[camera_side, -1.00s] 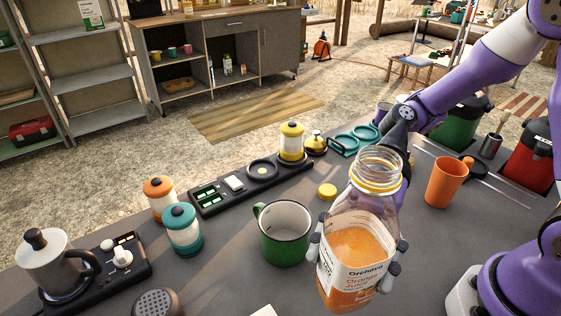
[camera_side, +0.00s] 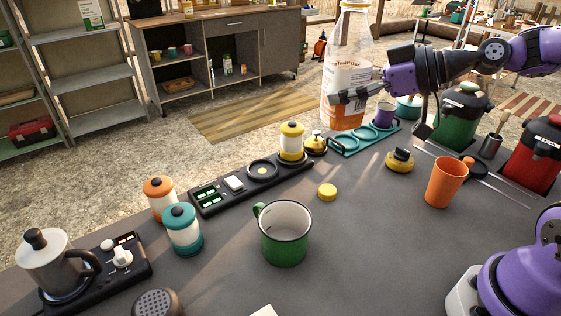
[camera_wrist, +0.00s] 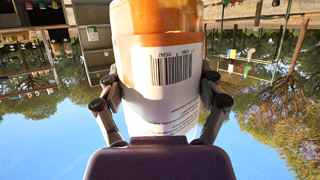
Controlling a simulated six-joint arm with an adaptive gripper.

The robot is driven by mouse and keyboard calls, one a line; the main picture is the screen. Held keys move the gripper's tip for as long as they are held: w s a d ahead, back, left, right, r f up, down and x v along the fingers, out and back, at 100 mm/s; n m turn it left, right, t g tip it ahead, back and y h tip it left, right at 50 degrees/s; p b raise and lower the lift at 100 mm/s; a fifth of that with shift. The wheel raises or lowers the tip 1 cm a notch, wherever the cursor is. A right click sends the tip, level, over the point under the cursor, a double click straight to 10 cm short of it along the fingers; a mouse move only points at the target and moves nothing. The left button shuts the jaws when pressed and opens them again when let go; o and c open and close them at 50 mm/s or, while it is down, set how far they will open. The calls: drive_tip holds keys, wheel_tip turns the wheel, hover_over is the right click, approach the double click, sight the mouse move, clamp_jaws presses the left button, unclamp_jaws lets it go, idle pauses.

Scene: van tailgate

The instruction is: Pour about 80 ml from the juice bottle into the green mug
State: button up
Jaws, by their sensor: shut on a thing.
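The juice bottle (camera_side: 347,78) is clear, with a white label and orange at its lower part. My gripper (camera_side: 345,97) is shut around its side and holds it upright, high behind the counter's middle. The bottle's top is at the upper frame edge. In the wrist view the bottle (camera_wrist: 168,95) fills the middle, label and barcode facing the camera, with the fingers of my gripper (camera_wrist: 162,98) on both sides. The green mug (camera_side: 284,243) stands upright on the counter, well below and left of the bottle. Its pale inside shows no juice that I can make out.
A yellow cap (camera_side: 327,191) lies behind the mug. An orange cup (camera_side: 443,182) stands to the right. Teal and orange lidded jars (camera_side: 183,232) and a kettle (camera_side: 55,262) stand left. A teal holder (camera_side: 365,138) lies near the back edge. The counter around the mug is clear.

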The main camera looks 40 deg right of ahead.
drive_tip(key=shift+w+d+f, duration=0.2)
drive_tip(key=shift+w+d, duration=0.1)
drive_tip(key=shift+d, duration=0.25)
drive_tip(key=shift+w+d+f+n+y, duration=0.1)
drive_tip(key=shift+w+f+n+y, duration=0.1)
drive_tip(key=shift+f, duration=0.25)
drive_tip(key=shift+w+d+f+n+y, duration=0.1)
drive_tip(key=shift+w+f, duration=0.05)
drive_tip(key=shift+f, duration=0.25)
drive_tip(key=s+a+f+n+g+y, duration=0.1)
drive_tip(key=f+n+g+y, duration=0.1)
drive_tip(key=f, duration=0.3)
drive_tip(key=s+a+f+n+g+y, duration=0.1)
drive_tip(key=f+n+g, duration=0.3)
drive_tip(key=f, duration=0.1)
drive_tip(key=s+a+f+n+g+y, duration=0.1)
drive_tip(key=a+f+n+g+y, duration=0.1)
drive_tip(key=f, duration=0.4)
drive_tip(key=shift+s+n+g+y, duration=0.3)
drive_tip(key=shift+s+n+g, duration=0.1)
drive_tip(key=shift+g, duration=0.1)
drive_tip(key=shift+w+r, duration=0.1)
drive_tip(key=shift+r, duration=0.15)
